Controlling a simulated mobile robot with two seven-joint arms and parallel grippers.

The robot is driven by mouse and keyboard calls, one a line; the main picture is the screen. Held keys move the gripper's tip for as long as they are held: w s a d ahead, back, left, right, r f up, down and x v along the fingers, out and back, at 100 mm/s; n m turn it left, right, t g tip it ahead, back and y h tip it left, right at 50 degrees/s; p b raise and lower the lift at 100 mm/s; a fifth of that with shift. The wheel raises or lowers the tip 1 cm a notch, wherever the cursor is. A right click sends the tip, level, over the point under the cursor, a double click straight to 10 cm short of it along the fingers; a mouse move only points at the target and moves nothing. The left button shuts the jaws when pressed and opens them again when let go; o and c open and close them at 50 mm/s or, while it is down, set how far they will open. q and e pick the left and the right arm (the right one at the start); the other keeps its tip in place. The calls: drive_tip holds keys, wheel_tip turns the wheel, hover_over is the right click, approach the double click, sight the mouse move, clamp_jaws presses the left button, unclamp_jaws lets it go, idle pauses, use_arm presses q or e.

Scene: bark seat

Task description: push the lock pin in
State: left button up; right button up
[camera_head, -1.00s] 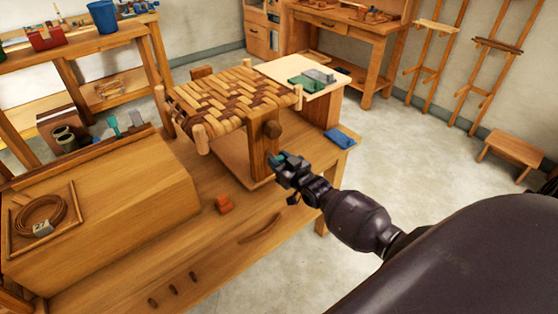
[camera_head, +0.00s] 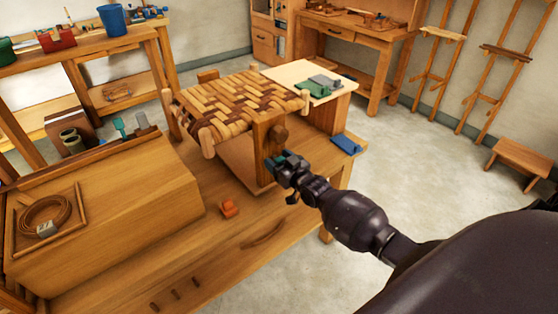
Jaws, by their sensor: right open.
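A woven bark seat (camera_head: 238,105) in brown and tan strips sits in a wooden frame on the workbench. A round brown wooden knob, which looks like the lock pin (camera_head: 279,134), sticks out from the frame's near right post (camera_head: 262,150). My right gripper (camera_head: 275,163) is open, just below the knob and in front of the post. A small gap shows between the gripper and the knob. The fingers are small and dark with teal tips, and nothing is seen between them. My left gripper is out of view.
An orange block (camera_head: 229,208) lies on the workbench (camera_head: 225,245). A blue cloth-like item (camera_head: 346,144) lies at its right edge. A pale board (camera_head: 292,74) with green and grey items is behind the seat. A large wooden box (camera_head: 110,215) fills the left. Open floor lies right.

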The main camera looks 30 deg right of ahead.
drive_tip(key=shift+s, duration=0.1)
drive_tip(key=s, duration=1)
drive_tip(key=shift+s+d+p, duration=0.3)
drive_tip(key=shift+d+p, duration=0.1)
drive_tip(key=s+a+f+g, duration=0.3)
drive_tip(key=s+a+f, duration=0.2)
drive_tip(key=s, duration=0.5)
drive_tip(key=s+a+f+g+h, duration=0.1)
drive_tip(key=s+a+f+g, duration=0.2)
drive_tip(key=s+a, duration=0.3)
drive_tip(key=s+f, duration=0.1)
drive_tip(key=s, duration=0.4)
drive_tip(key=shift+s+f+g, duration=0.2)
drive_tip(key=shift+f+g, duration=0.1)
drive_tip(key=shift+f, duration=0.1)
drive_tip(key=shift+c, duration=0.2)
